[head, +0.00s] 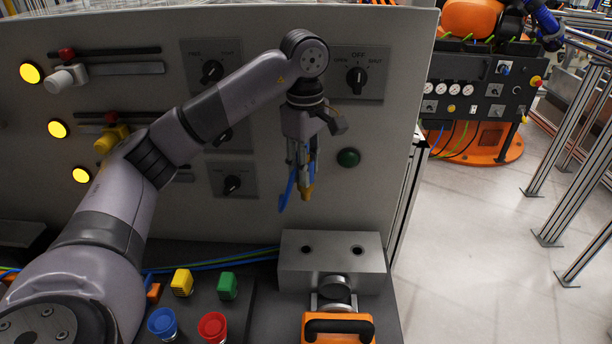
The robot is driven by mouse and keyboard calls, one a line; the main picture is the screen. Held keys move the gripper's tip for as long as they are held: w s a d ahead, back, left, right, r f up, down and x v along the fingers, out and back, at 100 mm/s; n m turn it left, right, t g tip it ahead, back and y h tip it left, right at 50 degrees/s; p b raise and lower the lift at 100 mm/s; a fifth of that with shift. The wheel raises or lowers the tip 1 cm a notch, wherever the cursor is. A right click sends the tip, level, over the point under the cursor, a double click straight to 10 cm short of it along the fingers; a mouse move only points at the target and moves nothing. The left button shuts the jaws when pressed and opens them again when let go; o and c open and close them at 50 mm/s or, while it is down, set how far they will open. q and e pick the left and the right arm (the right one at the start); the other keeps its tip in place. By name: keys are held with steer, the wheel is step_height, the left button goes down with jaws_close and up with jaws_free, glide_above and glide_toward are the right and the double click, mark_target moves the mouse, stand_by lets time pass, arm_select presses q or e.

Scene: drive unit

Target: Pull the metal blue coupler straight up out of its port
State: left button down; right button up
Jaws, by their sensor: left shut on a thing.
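My left gripper (301,150) points down in front of the grey panel. It is shut on the blue coupler (288,188), which has a blue part hanging at its left and a brass-coloured tip at the bottom. The coupler is in the air above a grey metal block (332,262). The block's top shows two dark round ports (306,249), both empty, with a clear gap below the coupler's tip. My right gripper is not in view.
A grey panel (385,130) with knobs, sliders and yellow lamps stands close behind the arm. An orange part with a black handle (338,327) sits in front of the block. Yellow and green blocks, a blue button (162,323) and a red button (212,326) are at lower left.

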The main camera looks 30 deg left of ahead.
arm_select(q)
steer(key=shift+r+p, duration=2.7)
steer(key=shift+r, duration=0.45)
